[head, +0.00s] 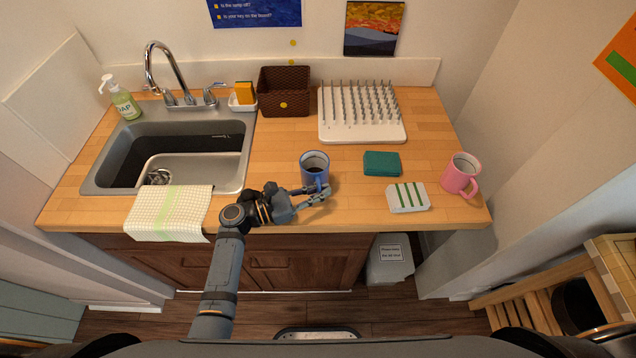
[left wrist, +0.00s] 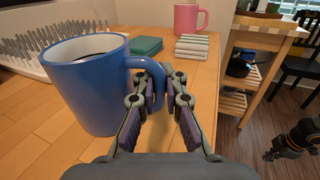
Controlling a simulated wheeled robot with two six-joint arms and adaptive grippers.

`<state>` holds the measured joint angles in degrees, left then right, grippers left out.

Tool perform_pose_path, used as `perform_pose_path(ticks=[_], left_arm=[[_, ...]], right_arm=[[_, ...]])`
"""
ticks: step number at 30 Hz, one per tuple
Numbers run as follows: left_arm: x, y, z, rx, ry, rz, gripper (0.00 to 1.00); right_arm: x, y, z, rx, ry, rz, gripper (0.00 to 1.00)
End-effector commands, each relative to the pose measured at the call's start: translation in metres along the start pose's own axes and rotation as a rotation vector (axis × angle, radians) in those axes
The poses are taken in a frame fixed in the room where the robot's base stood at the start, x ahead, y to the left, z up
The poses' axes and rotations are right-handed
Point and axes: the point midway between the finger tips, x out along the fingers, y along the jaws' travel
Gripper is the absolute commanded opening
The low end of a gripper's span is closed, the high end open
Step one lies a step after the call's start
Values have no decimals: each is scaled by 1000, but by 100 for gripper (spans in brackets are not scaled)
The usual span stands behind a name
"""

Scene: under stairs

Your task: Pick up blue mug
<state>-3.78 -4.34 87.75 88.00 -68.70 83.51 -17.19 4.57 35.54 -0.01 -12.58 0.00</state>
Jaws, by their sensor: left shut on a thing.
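The blue mug (head: 314,166) stands upright on the wooden counter, near its front edge in the middle. It holds something dark inside. In the left wrist view the blue mug (left wrist: 90,85) fills the left side, with its handle pointing toward my fingers. My left gripper (head: 322,194) is at the front of the mug, low over the counter. In the left wrist view my left gripper (left wrist: 163,78) has its fingertips shut on the mug's handle. My right gripper does not show in the head view.
A white drying rack (head: 362,129) stands behind. The sink (head: 100,165) and a checked towel (head: 169,212) are at left. A bin (head: 390,262) stands below.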

Motion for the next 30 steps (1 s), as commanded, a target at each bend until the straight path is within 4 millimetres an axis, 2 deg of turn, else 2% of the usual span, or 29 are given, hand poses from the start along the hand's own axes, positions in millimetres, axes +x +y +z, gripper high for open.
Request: perform_pose_path(ticks=[8,13,27,30], left_arm=[[0,0,12,3,-2,0,0],[0,0,31,6,-3,1,0],[-49,-10,89,6,1,-1,0],[-64,-13,93,5,6,-1,0]], right_arm=[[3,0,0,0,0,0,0],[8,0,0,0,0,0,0],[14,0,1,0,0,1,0],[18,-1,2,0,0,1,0]])
